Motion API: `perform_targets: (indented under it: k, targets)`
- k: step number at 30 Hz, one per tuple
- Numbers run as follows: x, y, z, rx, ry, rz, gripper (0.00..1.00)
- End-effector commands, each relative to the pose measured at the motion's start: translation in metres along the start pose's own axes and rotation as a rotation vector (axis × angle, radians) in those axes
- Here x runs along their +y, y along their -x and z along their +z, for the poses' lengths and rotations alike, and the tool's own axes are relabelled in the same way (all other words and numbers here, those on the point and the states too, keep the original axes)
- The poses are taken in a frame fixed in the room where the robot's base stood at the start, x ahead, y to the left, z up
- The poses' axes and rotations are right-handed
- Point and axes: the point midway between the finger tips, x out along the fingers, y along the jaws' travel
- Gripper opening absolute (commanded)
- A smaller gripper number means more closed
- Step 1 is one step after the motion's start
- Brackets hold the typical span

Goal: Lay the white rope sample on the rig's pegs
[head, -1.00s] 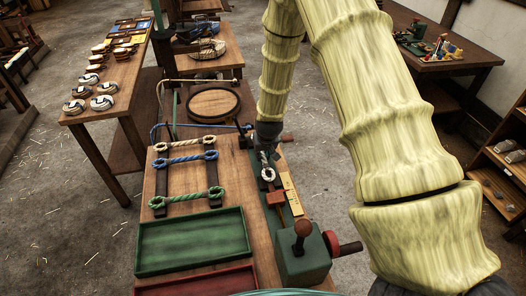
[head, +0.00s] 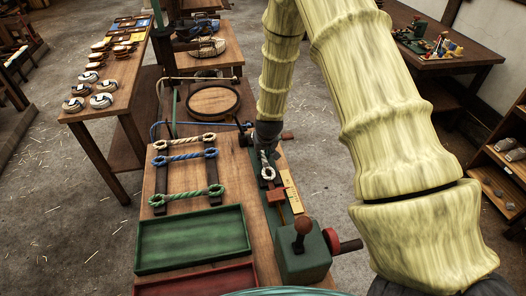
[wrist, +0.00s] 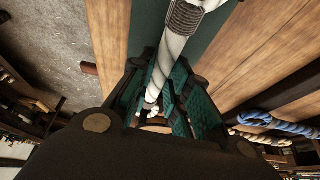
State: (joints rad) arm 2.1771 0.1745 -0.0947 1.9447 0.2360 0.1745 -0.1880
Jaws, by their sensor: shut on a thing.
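The white rope sample (head: 267,170) shows at my gripper (head: 264,145), over the green rig (head: 273,215) at the table's right edge. Its near end is a looped eye above the rig, on the far side of the red block (head: 276,195). In the wrist view my gripper (wrist: 165,105) is shut on the rope (wrist: 178,45), which runs lengthwise between the green finger pads and has a grey wrapped section. I cannot tell whether the eye touches a peg. The rope's far end is hidden by my gripper in the head view.
Cream, blue and green ropes (head: 185,157) lie across two dark rails to the left. A green tray (head: 190,240) and a red tray (head: 205,282) are in front. A yellow ruler (head: 291,190) and a crank with a red knob (head: 330,242) are beside the rig.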

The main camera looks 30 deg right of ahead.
Motion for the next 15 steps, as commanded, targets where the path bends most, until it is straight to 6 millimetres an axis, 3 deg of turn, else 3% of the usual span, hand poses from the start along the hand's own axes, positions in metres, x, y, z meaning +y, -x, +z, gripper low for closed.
perform_targets:
  k: [7,8,11,12,15]
  targets:
    - [0.0000,-0.0029,0.0011,0.000,0.000,0.000,0.00]
    - [-0.0001,-0.0029,0.0010,0.000,0.000,0.000,0.20]
    - [-0.0001,-0.0026,0.0010,0.000,0.000,0.000,0.38]
    - [0.0000,-0.0026,0.0010,0.000,0.000,0.000,0.43]
    - [0.0000,-0.0026,0.0010,0.000,0.000,0.000,0.43]
